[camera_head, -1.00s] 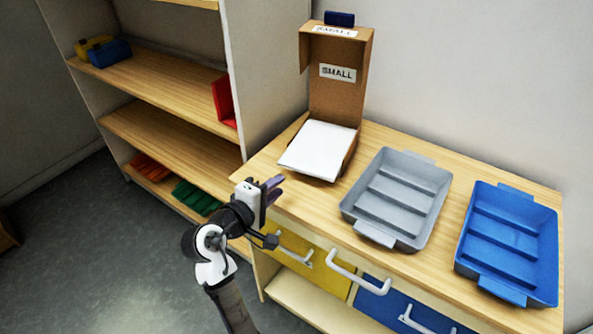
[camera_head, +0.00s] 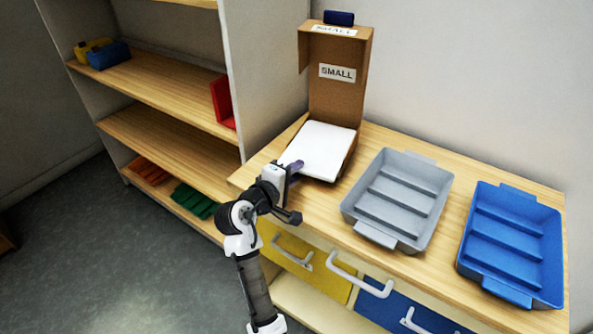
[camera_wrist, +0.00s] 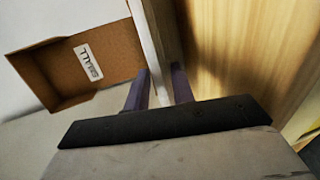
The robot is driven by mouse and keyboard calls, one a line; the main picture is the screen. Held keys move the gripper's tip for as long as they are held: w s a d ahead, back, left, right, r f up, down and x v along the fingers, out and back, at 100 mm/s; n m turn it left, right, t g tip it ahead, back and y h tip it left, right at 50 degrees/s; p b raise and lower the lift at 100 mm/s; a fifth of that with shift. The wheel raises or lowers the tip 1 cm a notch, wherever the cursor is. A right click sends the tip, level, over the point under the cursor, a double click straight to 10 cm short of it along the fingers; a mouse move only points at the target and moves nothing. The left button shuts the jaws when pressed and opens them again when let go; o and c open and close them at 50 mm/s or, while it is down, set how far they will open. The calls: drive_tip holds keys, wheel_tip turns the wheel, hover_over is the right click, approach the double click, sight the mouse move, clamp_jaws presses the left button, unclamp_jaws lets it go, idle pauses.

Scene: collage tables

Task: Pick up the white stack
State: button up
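The white stack (camera_head: 322,146) lies flat in the low front part of a brown cardboard box (camera_head: 338,88) labelled SMALL, on the wooden counter. My gripper (camera_head: 294,172) is at the stack's near left corner in the head view, by the counter edge. In the wrist view my gripper's two purple fingers (camera_wrist: 160,88) are apart. The pale edge of the stack (camera_wrist: 150,45) runs between them, with one finger on either side. Whether the fingers touch it is unclear. The fingertips are partly hidden behind the stack in this view.
A grey tray (camera_head: 352,228) and a blue tray (camera_head: 463,262) stand right of the box on the counter (camera_head: 313,206). Drawers with white handles sit below its front edge. A shelf unit (camera_head: 165,82) stands close at left, with a wall behind.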

drive_tip(key=shift+c, duration=0.4)
clamp_jaws()
wheel_tip(320, 180, up, 3)
drive_tip(key=p, duration=0.2)
drive_tip(key=shift+f+p, duration=0.15)
drive_tip(key=shift+p, duration=0.25)
drive_tip(key=shift+f, duration=0.1)
drive_tip(key=r+p+v, duration=0.2)
drive_tip(key=p+v, duration=0.3)
drive_tip(key=v, duration=1)
drive_tip(key=shift+w+d, duration=0.2)
